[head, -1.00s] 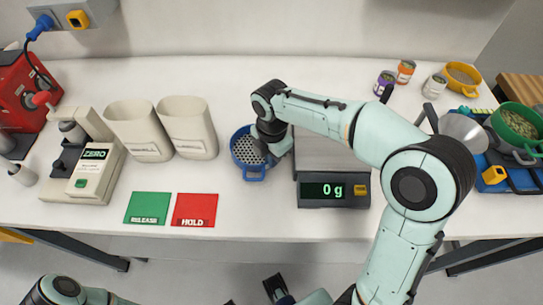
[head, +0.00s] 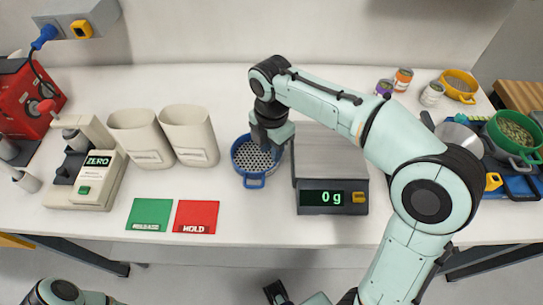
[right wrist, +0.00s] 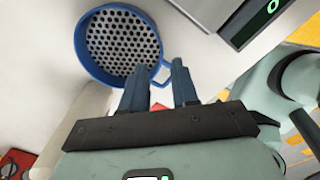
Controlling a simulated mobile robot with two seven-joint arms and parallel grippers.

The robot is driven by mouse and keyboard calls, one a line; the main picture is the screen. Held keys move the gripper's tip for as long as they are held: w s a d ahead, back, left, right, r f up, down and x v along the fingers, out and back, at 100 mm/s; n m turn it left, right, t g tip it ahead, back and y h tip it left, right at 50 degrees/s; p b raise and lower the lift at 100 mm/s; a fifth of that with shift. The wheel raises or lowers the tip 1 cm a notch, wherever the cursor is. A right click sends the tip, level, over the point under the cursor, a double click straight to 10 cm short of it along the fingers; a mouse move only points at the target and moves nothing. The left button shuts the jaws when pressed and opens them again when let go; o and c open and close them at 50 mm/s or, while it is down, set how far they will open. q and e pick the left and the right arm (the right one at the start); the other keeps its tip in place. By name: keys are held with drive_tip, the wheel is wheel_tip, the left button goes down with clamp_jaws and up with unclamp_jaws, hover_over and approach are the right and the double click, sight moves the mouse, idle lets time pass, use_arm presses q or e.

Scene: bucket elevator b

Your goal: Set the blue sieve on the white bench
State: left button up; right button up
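The blue sieve (head: 256,160) is a round pan with a perforated grey bottom and a looped handle toward the front. It rests on the white bench (head: 270,215), just left of the scale. It also shows in the right wrist view (right wrist: 122,44), beyond the fingertips. My right gripper (head: 272,140) is above the sieve's back right side and covers part of its rim in the head view. In the right wrist view its two fingers (right wrist: 158,82) stand apart with nothing between them.
The scale (head: 332,155) reads 0 g. Two beige bins (head: 165,137), a ZERO device (head: 92,180), and green (head: 150,214) and red (head: 195,216) pads are to the left. Cans, a yellow sieve (head: 458,86) and a green one (head: 514,134) are at right. Bench front centre is clear.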

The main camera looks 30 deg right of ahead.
drive_tip(key=shift+r+p, duration=0.35)
drive_tip(key=shift+r, duration=1.75)
